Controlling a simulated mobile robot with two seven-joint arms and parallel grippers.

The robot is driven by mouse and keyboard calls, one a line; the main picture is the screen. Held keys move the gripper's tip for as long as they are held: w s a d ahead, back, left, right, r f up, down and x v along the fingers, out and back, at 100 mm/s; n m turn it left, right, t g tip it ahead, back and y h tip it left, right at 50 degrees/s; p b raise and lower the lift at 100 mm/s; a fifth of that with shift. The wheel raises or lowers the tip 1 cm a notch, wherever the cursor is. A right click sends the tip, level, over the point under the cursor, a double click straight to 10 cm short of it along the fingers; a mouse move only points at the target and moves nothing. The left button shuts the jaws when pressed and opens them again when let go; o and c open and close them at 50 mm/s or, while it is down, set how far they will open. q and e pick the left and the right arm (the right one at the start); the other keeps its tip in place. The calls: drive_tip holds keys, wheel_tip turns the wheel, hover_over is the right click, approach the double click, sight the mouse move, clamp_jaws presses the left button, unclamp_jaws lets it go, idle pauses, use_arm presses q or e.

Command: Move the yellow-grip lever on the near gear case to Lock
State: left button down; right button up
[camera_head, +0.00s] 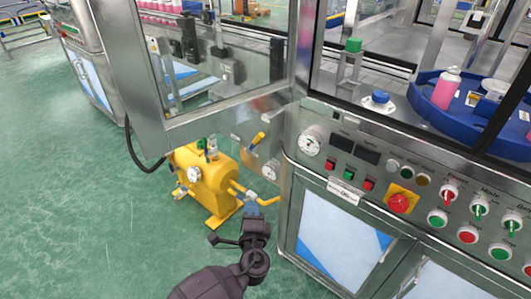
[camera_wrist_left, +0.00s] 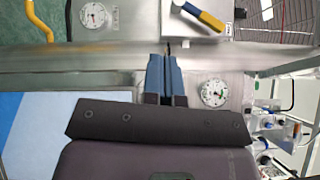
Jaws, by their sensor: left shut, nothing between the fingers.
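The lever's yellow grip (camera_head: 258,138) sticks up at a slant from the grey gear case (camera_head: 241,144) on the machine's side, beyond the front corner. In the left wrist view the lever (camera_wrist_left: 211,20) lies slanted across the pale case at the top, with a dark blue part beside the yellow. Any Lock marking is too small to read. My left gripper (camera_head: 252,204) is below the lever in the head view, apart from it. Its blue-grey fingers (camera_wrist_left: 167,75) are together and empty. My right gripper is in neither view.
A steel door frame (camera_head: 220,125) with a window hangs open above the case. A yellow tank (camera_head: 208,182) with a bent pipe stands at left. The control panel (camera_head: 345,185) with a gauge (camera_head: 311,141) is at right. Green floor is clear at left.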

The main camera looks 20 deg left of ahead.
sight(257, 142)
use_arm(q)
drive_tip(key=w+d+r+m+t+b, duration=0.2)
drive_tip(key=w+d+r+m+t, duration=0.1)
drive_tip(key=w+d+t, duration=0.15)
drive_tip(key=s+a+r+p+x, duration=0.1)
drive_tip(key=a+x, duration=0.1)
drive_tip(key=x, duration=1.1)
drive_tip(key=shift+a+y, duration=0.3)
drive_tip(key=shift+a, duration=0.2)
drive_tip(key=shift+w+r, duration=0.1)
drive_tip(key=shift+r, duration=0.05)
drive_tip(key=shift+r+g, duration=0.15)
drive_tip(key=shift+g, duration=0.1)
